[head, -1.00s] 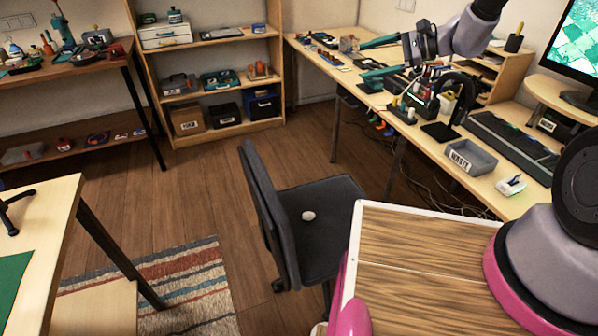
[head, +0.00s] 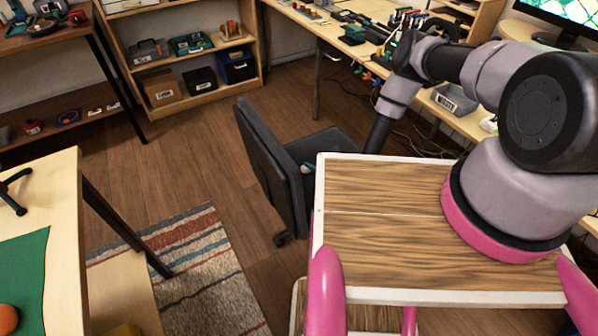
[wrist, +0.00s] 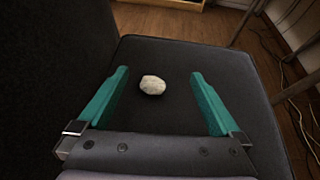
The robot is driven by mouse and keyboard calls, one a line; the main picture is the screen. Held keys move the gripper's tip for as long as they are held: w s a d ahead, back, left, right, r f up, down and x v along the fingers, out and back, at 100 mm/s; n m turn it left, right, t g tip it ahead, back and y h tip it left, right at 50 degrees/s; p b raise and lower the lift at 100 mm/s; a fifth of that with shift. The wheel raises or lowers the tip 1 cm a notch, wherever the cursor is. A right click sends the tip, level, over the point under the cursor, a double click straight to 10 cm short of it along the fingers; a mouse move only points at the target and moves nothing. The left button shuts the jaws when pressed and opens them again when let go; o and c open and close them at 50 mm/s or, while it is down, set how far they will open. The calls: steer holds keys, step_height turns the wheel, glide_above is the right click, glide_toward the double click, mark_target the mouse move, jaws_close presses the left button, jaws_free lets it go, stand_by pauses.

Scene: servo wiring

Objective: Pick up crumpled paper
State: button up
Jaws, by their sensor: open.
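The crumpled paper (wrist: 153,85) is a small pale, roundish lump on the dark chair seat (wrist: 165,55) in the wrist view. My gripper (wrist: 160,74) is open over the seat, with one teal finger on each side of the paper in the picture. The paper appears between the fingers, slightly nearer the left one, and I see neither finger touching it. The height gap is hard to judge.
The chair's backrest (head: 264,150) rises left of the seat. A striped rug (head: 200,265) and a table with a green mat (head: 22,275) are at left. Floor between is clear.

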steer(key=shift+m+h, duration=0.4)
steer(key=shift+h, duration=0.1)
steer(key=f, duration=0.1)
steer(key=s+f, duration=0.2)
steer(key=shift+s+d+f, duration=0.15)
steer(key=shift+d, duration=0.1)
steer(key=x, duration=0.4)
steer(key=shift+a+f, duration=0.2)
steer(key=shift+f, duration=0.05)
steer(key=shift+x, duration=3.1)
steer(key=c, duration=1)
